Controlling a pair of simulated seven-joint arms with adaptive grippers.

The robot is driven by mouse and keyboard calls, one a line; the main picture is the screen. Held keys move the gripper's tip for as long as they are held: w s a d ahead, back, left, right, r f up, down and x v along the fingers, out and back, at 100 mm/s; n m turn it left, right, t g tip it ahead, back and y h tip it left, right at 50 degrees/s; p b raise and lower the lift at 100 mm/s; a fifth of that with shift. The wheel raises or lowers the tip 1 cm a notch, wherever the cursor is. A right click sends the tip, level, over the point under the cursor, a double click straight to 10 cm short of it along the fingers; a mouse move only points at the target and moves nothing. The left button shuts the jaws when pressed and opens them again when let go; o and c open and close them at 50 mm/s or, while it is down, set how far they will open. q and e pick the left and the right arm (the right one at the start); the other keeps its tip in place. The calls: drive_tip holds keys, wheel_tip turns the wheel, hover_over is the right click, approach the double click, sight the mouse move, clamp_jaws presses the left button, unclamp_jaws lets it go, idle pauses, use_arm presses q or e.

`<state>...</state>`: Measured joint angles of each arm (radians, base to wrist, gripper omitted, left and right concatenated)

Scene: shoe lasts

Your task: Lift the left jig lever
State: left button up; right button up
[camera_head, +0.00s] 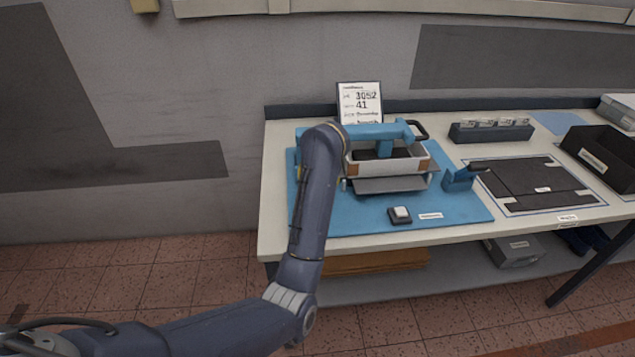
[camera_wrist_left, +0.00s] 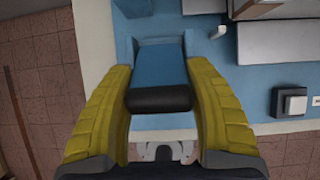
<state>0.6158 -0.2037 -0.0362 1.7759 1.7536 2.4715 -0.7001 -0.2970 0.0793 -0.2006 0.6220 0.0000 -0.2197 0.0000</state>
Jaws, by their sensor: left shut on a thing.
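The left jig lever (camera_wrist_left: 160,65) is a blue bar with a black grip (camera_wrist_left: 160,99) across its near end. It shows in the left wrist view, rising from a blue bracket, and my own arm hides it in the head view. My left gripper (camera_wrist_left: 158,78) has its yellow fingers shut on the lever, one on each side of the bar and grip. Its angle is hard to judge. The jig (camera_head: 392,160) is a blue and white frame on a blue mat (camera_head: 360,213). The right lever (camera_head: 460,179), blue with a black grip, lies low to the right.
A small button box (camera_head: 400,214) sits at the mat's front. A sign (camera_head: 360,101) stands behind the jig. A black mat (camera_head: 535,184), a card holder (camera_head: 491,130) and a black bin (camera_head: 602,158) are to the right on the white table (camera_head: 350,238).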

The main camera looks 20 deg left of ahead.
use_arm(q)
drive_tip(key=o, duration=1.6)
